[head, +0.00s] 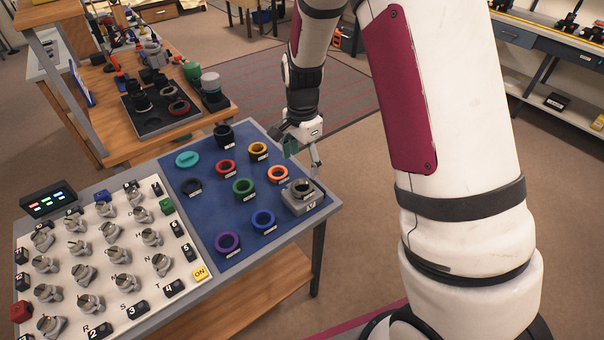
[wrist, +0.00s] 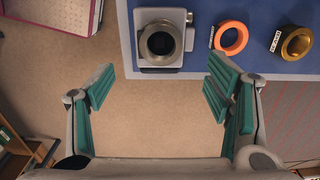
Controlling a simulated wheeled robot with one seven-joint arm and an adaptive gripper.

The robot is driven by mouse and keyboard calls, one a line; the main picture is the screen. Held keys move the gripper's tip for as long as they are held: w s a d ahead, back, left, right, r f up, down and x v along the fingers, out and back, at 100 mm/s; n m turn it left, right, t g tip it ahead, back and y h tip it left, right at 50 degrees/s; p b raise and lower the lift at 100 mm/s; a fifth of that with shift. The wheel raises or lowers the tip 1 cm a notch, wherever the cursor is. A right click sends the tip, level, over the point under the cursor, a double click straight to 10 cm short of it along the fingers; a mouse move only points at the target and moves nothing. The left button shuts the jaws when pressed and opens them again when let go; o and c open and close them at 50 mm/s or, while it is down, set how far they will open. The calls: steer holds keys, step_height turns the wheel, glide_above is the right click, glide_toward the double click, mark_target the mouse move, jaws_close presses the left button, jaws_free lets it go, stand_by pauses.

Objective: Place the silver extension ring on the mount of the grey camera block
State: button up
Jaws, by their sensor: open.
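The grey camera block (head: 300,206) stands at the right corner of the blue mat; it also shows at the top of the wrist view (wrist: 180,18). A metallic ring with a dark centre, seemingly the silver extension ring (wrist: 144,43), lies over the block's mount and looks roughly centred. It also shows in the head view (head: 302,184). Whether it is fully seated I cannot tell. My gripper (head: 303,159) is open and empty, beyond the block in the head view. In the wrist view its spread fingers (wrist: 160,82) have bare floor between them, and the block lies ahead of them, untouched.
On the blue mat (head: 205,207) stand several coloured rings, including an orange ring (head: 278,174) and a gold ring (head: 258,150) near my gripper. A white panel of knobs (head: 122,262) adjoins at left. A wooden bench (head: 182,117) stands behind. Open floor lies around the table's right side.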

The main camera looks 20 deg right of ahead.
steer(key=s+r+n+t, duration=0.1)
steer(key=s+r+n, duration=0.3)
steer(key=r, duration=0.5)
steer(key=s+r+n+t, duration=0.1)
steer(key=s+r+n, duration=0.1)
steer(key=s+r, duration=0.6)
steer(key=s+r+n+t, duration=0.1)
steer(key=s+r+n, duration=0.2)
steer(key=s, duration=0.4)
steer(key=s+r+n+t, duration=0.2)
steer(key=s+r+n, duration=0.2)
steer(key=s, duration=0.3)
steer(key=shift+d+r+n, duration=0.15)
steer(key=shift+r+n, duration=0.1)
steer(key=shift+n, duration=0.45)
